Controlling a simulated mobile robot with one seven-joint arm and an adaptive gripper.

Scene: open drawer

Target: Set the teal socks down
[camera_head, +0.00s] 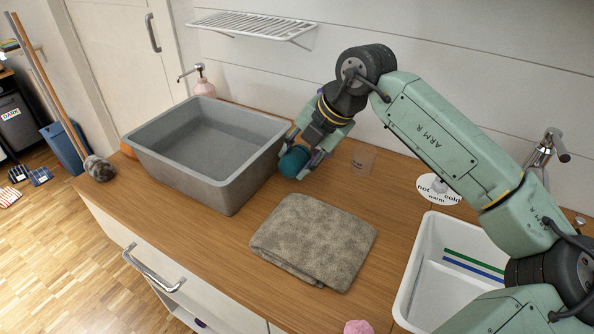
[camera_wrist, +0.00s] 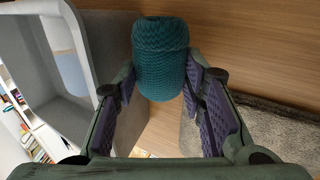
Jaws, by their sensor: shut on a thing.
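The teal socks (camera_head: 293,161) are a rolled, ribbed bundle between the fingers of my gripper (camera_head: 304,165), just right of the grey basin in the head view. In the wrist view the teal socks (camera_wrist: 160,58) sit upright between the purple finger pads of my gripper (camera_wrist: 162,95), which is shut on them. They are close to the wooden counter (camera_head: 225,228). I cannot tell whether they touch it.
The grey basin (camera_head: 190,178) stands to the left, its wall close to my gripper. A folded grey-brown towel (camera_head: 315,240) lies in front. A clear cup (camera_head: 362,160) is to the right, and a white sink (camera_head: 436,280) farther right. Bare counter lies between towel and basin.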

